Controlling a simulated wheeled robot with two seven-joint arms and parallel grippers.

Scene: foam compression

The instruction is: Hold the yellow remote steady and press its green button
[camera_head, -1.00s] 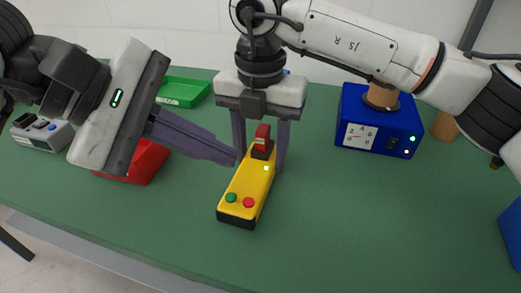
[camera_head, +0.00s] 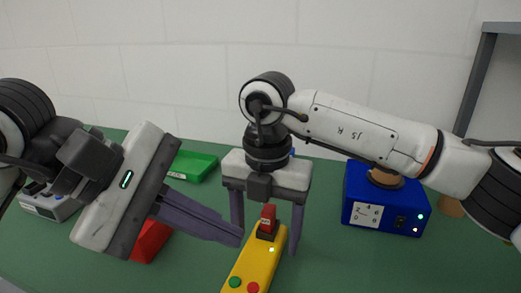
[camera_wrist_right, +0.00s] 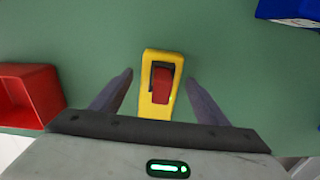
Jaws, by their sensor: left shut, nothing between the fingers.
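The yellow remote (camera_head: 256,264) lies on the green table, its near end cut off by the bottom edge of the head view. Its green button (camera_head: 235,282) and red button (camera_head: 253,287) sit at the near end. A red rocker switch (camera_head: 268,219) stands at the far end, and it also shows in the right wrist view (camera_wrist_right: 162,84). My right gripper (camera_head: 266,238) is open, with one finger on each side of the remote's far end and visible gaps in the wrist view. My left gripper (camera_head: 241,238) is shut and empty, its tips left of the remote.
A red bin (camera_head: 150,241) is partly behind my left gripper. A green tray (camera_head: 193,166) lies farther back. A grey device (camera_head: 48,205) is at the far left.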

